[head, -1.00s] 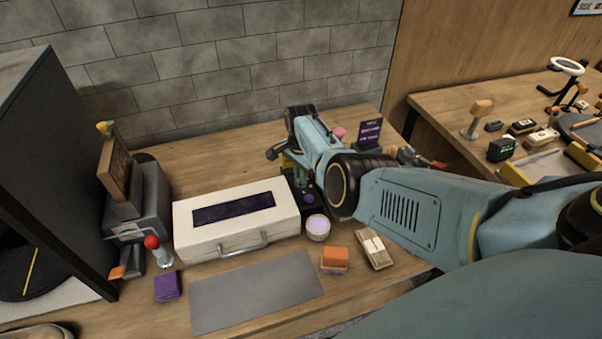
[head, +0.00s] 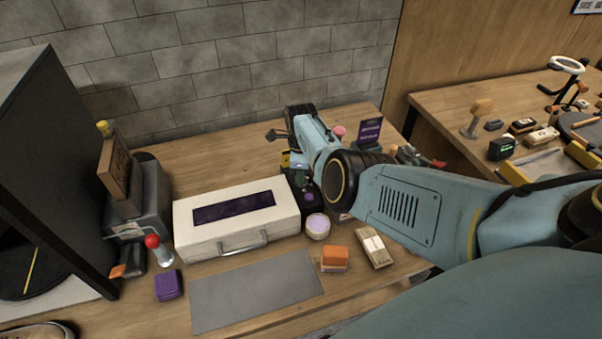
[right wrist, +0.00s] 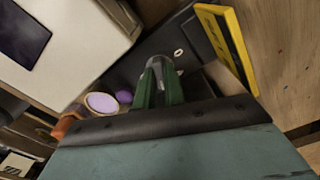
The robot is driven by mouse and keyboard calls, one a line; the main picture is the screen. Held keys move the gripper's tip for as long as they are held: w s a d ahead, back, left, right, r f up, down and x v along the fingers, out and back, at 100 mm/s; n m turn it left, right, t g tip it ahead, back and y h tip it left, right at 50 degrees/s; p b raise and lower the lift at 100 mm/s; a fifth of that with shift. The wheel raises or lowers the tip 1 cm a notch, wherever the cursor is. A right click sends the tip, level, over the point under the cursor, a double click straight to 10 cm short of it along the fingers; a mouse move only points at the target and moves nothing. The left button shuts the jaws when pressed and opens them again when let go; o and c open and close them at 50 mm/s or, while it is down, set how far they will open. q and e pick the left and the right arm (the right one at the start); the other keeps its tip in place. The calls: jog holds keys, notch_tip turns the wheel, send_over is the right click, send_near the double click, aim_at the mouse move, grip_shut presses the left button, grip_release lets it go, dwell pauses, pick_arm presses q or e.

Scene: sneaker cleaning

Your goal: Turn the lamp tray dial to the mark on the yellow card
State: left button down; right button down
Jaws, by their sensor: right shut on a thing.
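The black lamp tray (head: 311,205) stands just right of the white case, mostly hidden by my right arm in the head view. Its dark surface also shows in the right wrist view (right wrist: 198,50). My right gripper (right wrist: 159,72) has its green fingers shut on the small grey dial (right wrist: 157,62), which is largely covered by them. The yellow card (right wrist: 228,48) stands beside the tray, seen at a steep angle, so I cannot read its mark. A bit of its yellow shows in the head view (head: 286,159). My left gripper is out of view.
The white case (head: 236,222) is close left of the tray. A round lilac tub (head: 318,227), orange block (head: 334,258) and pale brush (head: 374,247) sit in front. A purple sign (head: 369,131) stands behind my arm. The grey mat (head: 255,290) is bare.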

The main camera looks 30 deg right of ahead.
jog(key=shift+d+m, duration=0.1)
jog(key=shift+m, duration=0.5)
jog(key=c, duration=1.5)
grip_release()
jog(key=shift+r, duration=0.5)
notch_tip(320, 180, up, 12)
jog(key=p, duration=0.2)
jog(key=shift+r+p, duration=0.25)
jog(key=shift+p, duration=0.1)
